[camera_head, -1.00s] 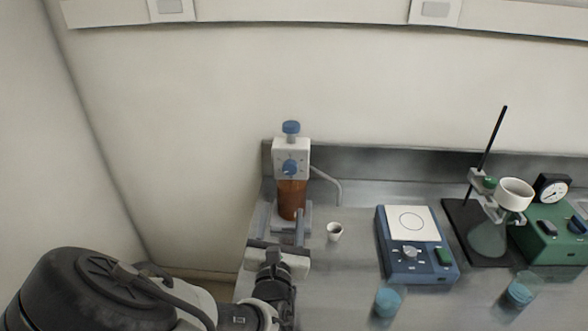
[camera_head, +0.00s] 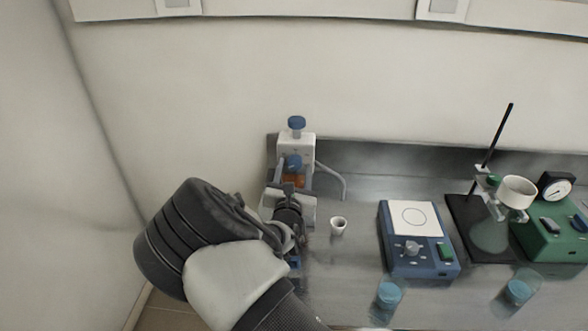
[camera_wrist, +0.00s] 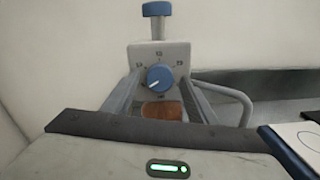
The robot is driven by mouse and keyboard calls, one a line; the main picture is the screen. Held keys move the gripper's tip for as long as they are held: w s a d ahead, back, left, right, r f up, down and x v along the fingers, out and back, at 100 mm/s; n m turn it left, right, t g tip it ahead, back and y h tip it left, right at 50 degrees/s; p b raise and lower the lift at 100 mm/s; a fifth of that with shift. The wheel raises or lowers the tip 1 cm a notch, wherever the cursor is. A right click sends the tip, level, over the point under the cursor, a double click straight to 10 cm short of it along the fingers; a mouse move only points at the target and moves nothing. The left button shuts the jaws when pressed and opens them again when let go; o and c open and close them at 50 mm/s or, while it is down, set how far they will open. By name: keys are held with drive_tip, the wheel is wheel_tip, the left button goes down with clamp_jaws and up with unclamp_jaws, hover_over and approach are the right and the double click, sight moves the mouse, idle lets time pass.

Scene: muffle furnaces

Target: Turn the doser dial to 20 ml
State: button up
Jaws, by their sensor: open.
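The doser (camera_head: 297,147) stands at the left end of the bench, a white head with a blue knob on top over an amber bottle. Its blue dial (camera_wrist: 160,78) faces me in the wrist view, with a white pointer mark and printed numbers around it too blurred to read surely; the pointer aims to the lower left. My gripper (camera_wrist: 158,98) is open, its two grey fingers on either side below the dial, apart from it as far as I can tell. In the head view the dial (camera_head: 293,162) shows just above my gripper (camera_head: 288,172), and my arm hides the lower bottle.
A small white cup (camera_head: 338,226) stands right of the doser, below its spout tube. A blue hotplate (camera_head: 424,262), a stand with a funnel (camera_head: 517,190), a green gauge box (camera_head: 550,240) and two beakers of blue liquid (camera_head: 389,296) fill the right.

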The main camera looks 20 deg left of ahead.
drive_tip(key=shift+c, duration=0.3)
drive_tip(key=c, duration=1)
